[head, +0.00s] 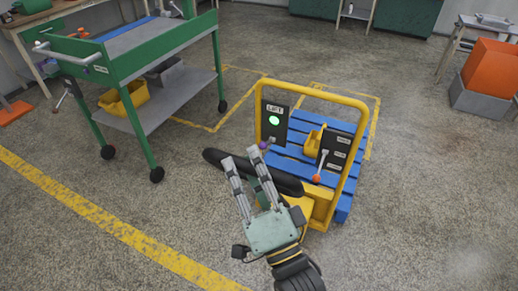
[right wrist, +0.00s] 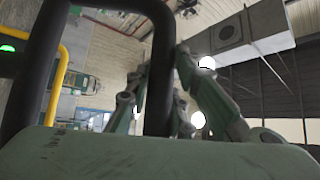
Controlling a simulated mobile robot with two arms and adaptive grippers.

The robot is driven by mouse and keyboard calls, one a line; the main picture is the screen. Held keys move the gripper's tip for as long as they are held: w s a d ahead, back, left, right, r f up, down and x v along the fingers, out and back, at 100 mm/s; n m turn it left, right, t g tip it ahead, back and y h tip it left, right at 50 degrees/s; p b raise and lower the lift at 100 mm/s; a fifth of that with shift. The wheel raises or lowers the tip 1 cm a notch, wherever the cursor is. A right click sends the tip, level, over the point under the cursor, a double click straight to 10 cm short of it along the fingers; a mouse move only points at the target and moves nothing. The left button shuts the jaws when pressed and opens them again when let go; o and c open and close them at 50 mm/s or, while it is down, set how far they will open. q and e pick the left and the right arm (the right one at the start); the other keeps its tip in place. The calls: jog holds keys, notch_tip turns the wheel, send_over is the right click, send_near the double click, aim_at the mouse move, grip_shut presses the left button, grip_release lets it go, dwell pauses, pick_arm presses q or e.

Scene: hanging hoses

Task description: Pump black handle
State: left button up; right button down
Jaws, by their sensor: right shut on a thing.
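The black handle (head: 276,177) is a thick dark bar on the front of a yellow pallet lifter (head: 316,98). It lies low and slanted in the head view. My right gripper (head: 240,160) is shut on the handle, with its two fingers across the bar. In the right wrist view the handle (right wrist: 161,80) shows as a dark loop, and one side of it passes between the fingers (right wrist: 166,85). The fingers and palm hide part of the handle in the head view. My left gripper is not in view.
The lifter carries a blue pallet (head: 298,130), a green-lit panel (head: 274,121) marked LIFT and an orange-tipped lever (head: 318,168). A green cart (head: 135,50) stands at left. Orange and grey bins (head: 490,85) stand at right. The floor around the lifter's front is clear.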

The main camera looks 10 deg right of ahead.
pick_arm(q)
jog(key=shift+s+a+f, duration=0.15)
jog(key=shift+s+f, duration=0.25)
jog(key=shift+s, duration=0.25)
pick_arm(e)
jog(key=shift+s+a+f, duration=0.4)
jog(key=shift+s+f, duration=0.1)
jog(key=shift+s, duration=0.1)
jog(key=c, duration=1.5)
grip_release()
jog(key=shift+c, duration=0.2)
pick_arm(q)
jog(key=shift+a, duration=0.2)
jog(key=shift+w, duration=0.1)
pick_arm(e)
jog(key=v, duration=1.2)
